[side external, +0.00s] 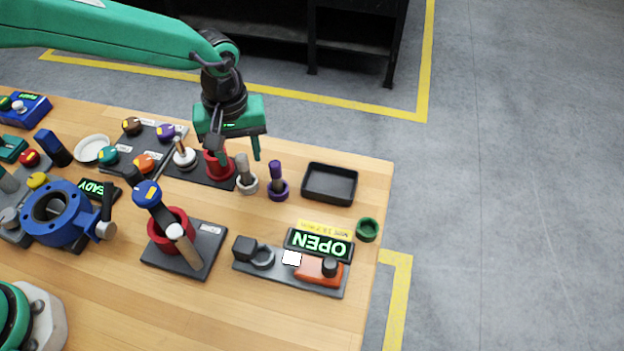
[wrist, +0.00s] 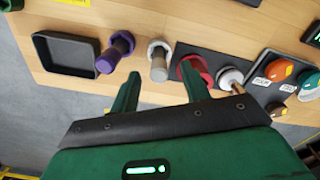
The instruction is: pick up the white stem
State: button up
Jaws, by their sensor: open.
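Two pieces could be the white stem. One is a white disc (side external: 184,158) with a thin brown peg, at the dark plate's left part; it also shows in the wrist view (wrist: 230,78). The other is a whitish ring with an upright grey-brown peg (side external: 242,166), right of the red cup. In the wrist view this grey-brown peg (wrist: 158,69) lies just beyond and between the fingertips. My gripper (side external: 236,151) is open and empty, pointing down above the red cup and the ringed peg. Its two green fingers flank clear space in the wrist view (wrist: 160,85).
A purple-ringed peg (side external: 278,185) and a black tray (side external: 329,184) stand to the right. The red cup (side external: 217,163) is close by my gripper. A red valve with a blue cap (side external: 147,195) and the OPEN display (side external: 319,244) are nearer the front. Bare wood lies between them.

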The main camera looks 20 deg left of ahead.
aim_at(244, 168)
jog(key=shift+f, duration=0.25)
jog(key=shift+w+f, duration=0.15)
jog(key=shift+f, duration=2.35)
jog(key=shift+c, duration=0.3)
grip_shut()
